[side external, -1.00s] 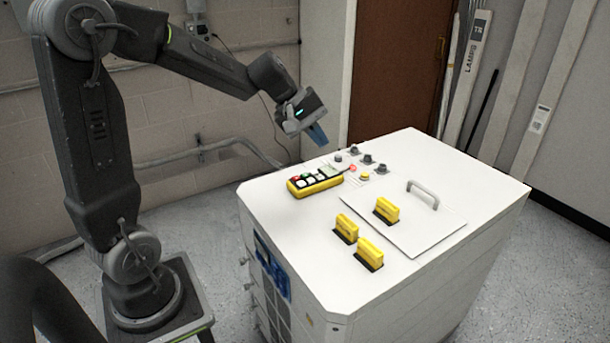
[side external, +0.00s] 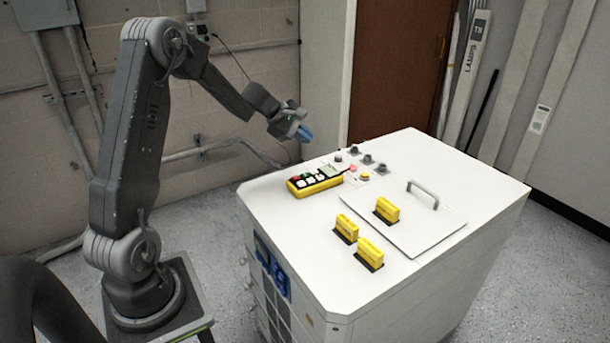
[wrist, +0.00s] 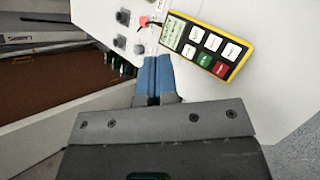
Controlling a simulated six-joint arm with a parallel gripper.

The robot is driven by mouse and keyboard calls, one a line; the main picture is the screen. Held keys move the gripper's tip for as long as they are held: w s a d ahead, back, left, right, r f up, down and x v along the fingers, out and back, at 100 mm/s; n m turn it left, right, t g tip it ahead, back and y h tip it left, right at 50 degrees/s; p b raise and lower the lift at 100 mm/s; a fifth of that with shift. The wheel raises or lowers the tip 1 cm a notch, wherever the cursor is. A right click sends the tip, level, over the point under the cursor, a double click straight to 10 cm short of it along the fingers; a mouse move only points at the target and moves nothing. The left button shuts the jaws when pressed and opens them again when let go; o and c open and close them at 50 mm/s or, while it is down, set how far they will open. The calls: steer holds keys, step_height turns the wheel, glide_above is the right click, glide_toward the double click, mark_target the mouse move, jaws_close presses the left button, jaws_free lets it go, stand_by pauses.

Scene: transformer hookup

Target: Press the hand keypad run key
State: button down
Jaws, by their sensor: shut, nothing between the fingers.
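The hand keypad (side external: 316,186) is a yellow-edged box lying on the white cabinet top in the side view. In the wrist view the keypad (wrist: 245,60) shows several white keys, a green key (wrist: 205,59), a red key (wrist: 221,69) and a small display (wrist: 172,32). The key labels are too small to read. My gripper (side external: 306,133) has blue fingers, shut and empty, and is in the air beyond the keypad, apart from it. In the wrist view the gripper (wrist: 154,62) appears left of the keypad, covering none of its keys.
The white cabinet (side external: 300,250) carries dark knobs (side external: 367,159), a yellow button (side external: 364,176), yellow blocks (side external: 346,228) and a lid with a grey handle (side external: 422,193). A red object (wrist: 143,21) is near the keypad's display end. The air above the keypad is clear.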

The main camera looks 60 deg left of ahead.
mark_target(304, 175)
steer(key=shift+f, duration=4.4)
steer(key=shift+f, duration=0.1)
steer(key=shift+f, duration=0.3)
steer(key=shift+f, duration=0.4)
steer(key=shift+r, duration=0.85)
steer(key=shift+r, duration=2.5)
